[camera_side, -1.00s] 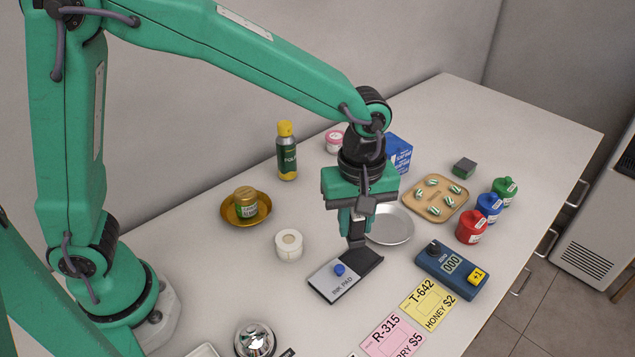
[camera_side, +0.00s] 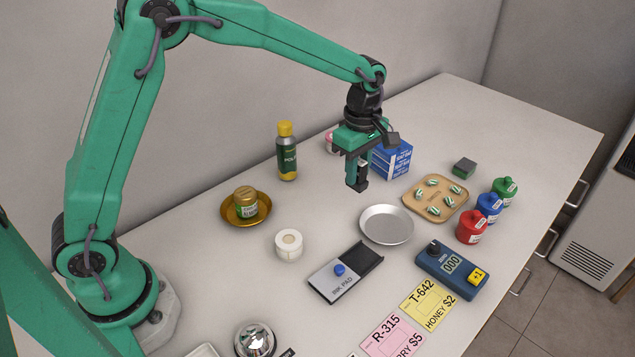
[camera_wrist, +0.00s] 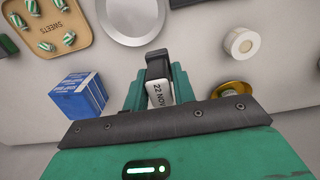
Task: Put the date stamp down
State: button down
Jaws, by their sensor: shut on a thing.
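My gripper (camera_side: 355,158) is shut on the date stamp (camera_wrist: 159,92). In the wrist view the stamp sits between the fingers, black at its far end, with a white face reading "22 NOV". In the side view the stamp (camera_side: 361,177) is a small dark block at the fingertips, partly hidden. It hangs in the air above the counter, behind the round metal dish (camera_side: 387,224) and in front of the blue box (camera_side: 391,158). The ink pad (camera_side: 328,281) lies open on the counter, nearer the camera and below the gripper.
A sweets tray (camera_side: 435,200) and red, blue and green jars (camera_side: 472,227) stand to the right. A counter device (camera_side: 451,269) and price cards (camera_side: 428,304) lie in front. A bottle (camera_side: 287,152), gold dish (camera_side: 231,212) and white roll (camera_side: 289,245) stand left. Counter between bottle and metal dish is bare.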

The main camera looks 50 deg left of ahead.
jog(key=w+a+f, duration=0.2)
jog(key=a, duration=0.1)
jog(key=w+a+f, duration=0.2)
jog(key=a, duration=0.1)
jog(key=w+a+f, duration=0.1)
jog(key=a+f, duration=0.1)
jog(key=a, duration=0.1)
jog(key=shift+w+a+f, duration=0.15)
jog(key=shift+w+f, duration=0.15)
jog(key=shift+w, duration=0.1)
jog(key=shift+f, duration=0.1)
jog(key=shift+f, duration=1.95)
jog(key=shift+f, duration=0.1)
jog(key=c, duration=1.1)
grip_release()
jog(key=shift+c, duration=0.2)
